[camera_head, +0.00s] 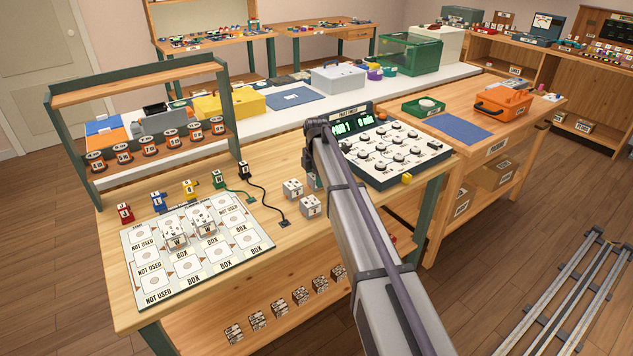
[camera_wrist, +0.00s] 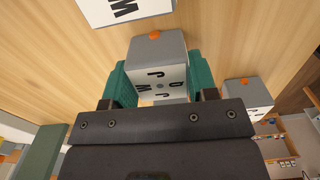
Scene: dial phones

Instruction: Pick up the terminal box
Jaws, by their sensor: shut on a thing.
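In the wrist view my gripper (camera_wrist: 160,80) has its two green fingers on either side of a grey-and-white terminal box (camera_wrist: 158,56), shut on it. The box has an orange button on its top edge and dark letters on its face.
A white board (camera_head: 150,286) with marked cells lies on the bench, with two boxes standing on it, one left (camera_head: 174,235) and one right (camera_head: 203,218). A dial console (camera_head: 395,150) stands behind my arm. A black cord (camera_head: 262,196) runs across the bench.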

